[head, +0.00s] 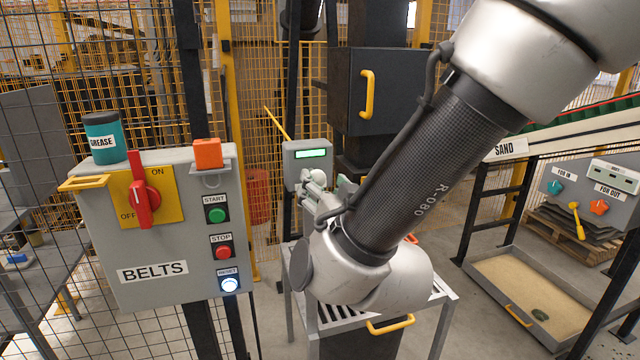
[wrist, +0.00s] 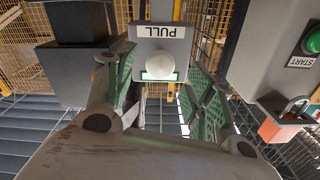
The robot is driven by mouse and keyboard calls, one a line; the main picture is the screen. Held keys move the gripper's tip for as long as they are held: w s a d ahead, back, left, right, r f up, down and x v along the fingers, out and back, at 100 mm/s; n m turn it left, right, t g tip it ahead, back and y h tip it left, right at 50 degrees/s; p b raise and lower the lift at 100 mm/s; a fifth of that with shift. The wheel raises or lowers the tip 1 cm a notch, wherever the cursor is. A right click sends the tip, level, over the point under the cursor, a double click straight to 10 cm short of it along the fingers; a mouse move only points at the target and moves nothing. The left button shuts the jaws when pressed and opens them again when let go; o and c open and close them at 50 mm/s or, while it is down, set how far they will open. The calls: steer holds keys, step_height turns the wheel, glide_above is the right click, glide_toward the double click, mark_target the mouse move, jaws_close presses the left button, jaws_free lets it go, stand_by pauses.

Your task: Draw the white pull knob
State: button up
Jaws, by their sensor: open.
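The white pull knob (wrist: 160,66) is a round ball on the front of a small grey box (wrist: 165,38). The box's PULL label appears upside down in the wrist view. In the head view the box (head: 301,150) shows a lit green display, and the knob (head: 319,176) is just below it, partly hidden by my gripper. My gripper (wrist: 165,90) is open, with green-padded fingers. In the wrist view the knob appears in the gap between the fingers, nearer the left one. I see no clear contact, and how deep the knob lies between the fingers is hard to tell.
The grey BELTS control box (head: 155,235) stands left, with a red switch (head: 142,190) and an orange padlock (head: 207,154). A slatted table (head: 448,296) is below my arm. A black cabinet (head: 350,90) stands behind, and the SAND conveyor (head: 560,135) is at right.

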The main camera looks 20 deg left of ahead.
steer(key=v, duration=0.9)
steer(key=shift+s, duration=0.1)
